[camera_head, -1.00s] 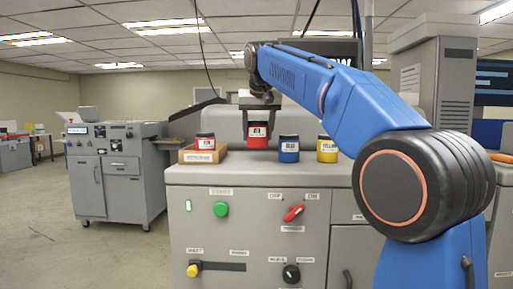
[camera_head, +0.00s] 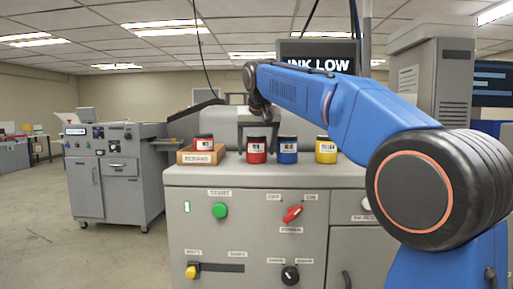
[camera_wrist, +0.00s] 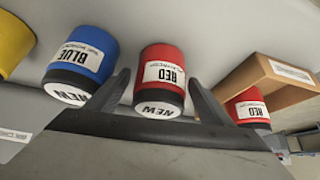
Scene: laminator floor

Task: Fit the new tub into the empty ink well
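A red tub with a black lid (camera_head: 256,150) stands upright on the machine's top, in line with a blue tub (camera_head: 288,150) and a yellow tub (camera_head: 326,150). In the wrist view the red tub's (camera_wrist: 162,72) lid reads NEW. My gripper (camera_wrist: 157,82) is open, with one finger on each side of that tub in the picture and gaps between. In the head view my gripper (camera_head: 259,122) is just above and behind the tub, its fingers hardly visible. I cannot make out an empty ink well.
A wooden box (camera_head: 187,156) left of the red tub holds another red tub (camera_head: 204,143). A grey rounded housing (camera_head: 215,124) stands behind the row. A screen (camera_head: 318,56) reads INK LOW. The front panel has a green button (camera_head: 220,210) and a red switch (camera_head: 292,214).

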